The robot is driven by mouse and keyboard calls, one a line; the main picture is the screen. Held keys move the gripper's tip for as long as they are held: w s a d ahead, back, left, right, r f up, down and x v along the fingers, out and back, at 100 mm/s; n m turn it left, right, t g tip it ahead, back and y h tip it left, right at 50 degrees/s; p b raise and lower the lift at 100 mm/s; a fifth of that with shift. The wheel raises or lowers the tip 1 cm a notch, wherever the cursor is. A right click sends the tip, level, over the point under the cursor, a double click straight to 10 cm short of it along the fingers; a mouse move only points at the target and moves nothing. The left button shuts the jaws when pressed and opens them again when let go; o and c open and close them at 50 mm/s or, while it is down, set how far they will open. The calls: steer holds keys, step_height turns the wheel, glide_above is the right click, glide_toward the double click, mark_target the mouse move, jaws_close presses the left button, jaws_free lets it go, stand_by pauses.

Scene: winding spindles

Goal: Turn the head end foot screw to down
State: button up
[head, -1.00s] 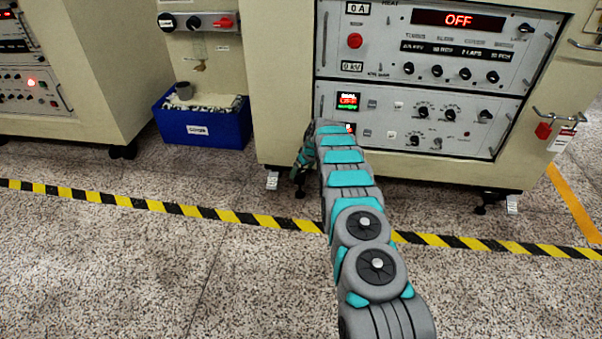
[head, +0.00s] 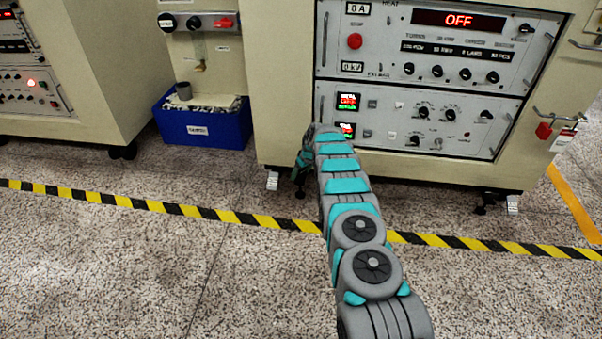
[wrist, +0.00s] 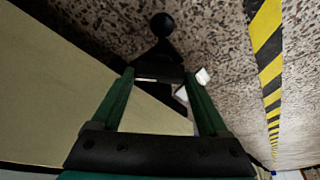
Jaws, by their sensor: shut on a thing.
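My gripper (wrist: 157,76) is shut on a dark foot screw (wrist: 163,27) under the cabinet. In the wrist view its two green fingers stand on either side of the screw's dark upper part, and a round black end shows beyond the fingertips over the speckled floor. In the head view my gripper (head: 301,167) is low at the cabinet's lower front edge, partly hidden by my arm. The foot of the screw (head: 299,191) shows just below it. A white tag (head: 272,180) hangs to its left, its writing too small to read.
The cream cabinet (head: 281,90) rises right behind my gripper. Another foot (head: 481,208) with a white tag (head: 513,204) stands at its right end. A blue bin (head: 205,128) is at the left. A yellow-black floor stripe (head: 180,208) crosses the open floor in front.

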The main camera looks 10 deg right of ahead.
steer(key=c, duration=0.4)
steer(key=shift+m, duration=0.3)
steer(key=m, duration=0.1)
steer(key=m+h+p, duration=0.1)
steer(key=m+p, duration=0.1)
steer(key=m, duration=0.1)
steer(key=shift+a+t+h, duration=0.25)
steer(key=shift+t+h, duration=0.05)
steer(key=m+h, duration=0.1)
steer(key=m, duration=0.2)
steer(key=shift+r+p, duration=0.1)
steer(key=shift+p, duration=0.2)
steer(key=shift+m+h, duration=0.4)
steer(key=shift+m, duration=0.4)
steer(key=o, duration=1.2)
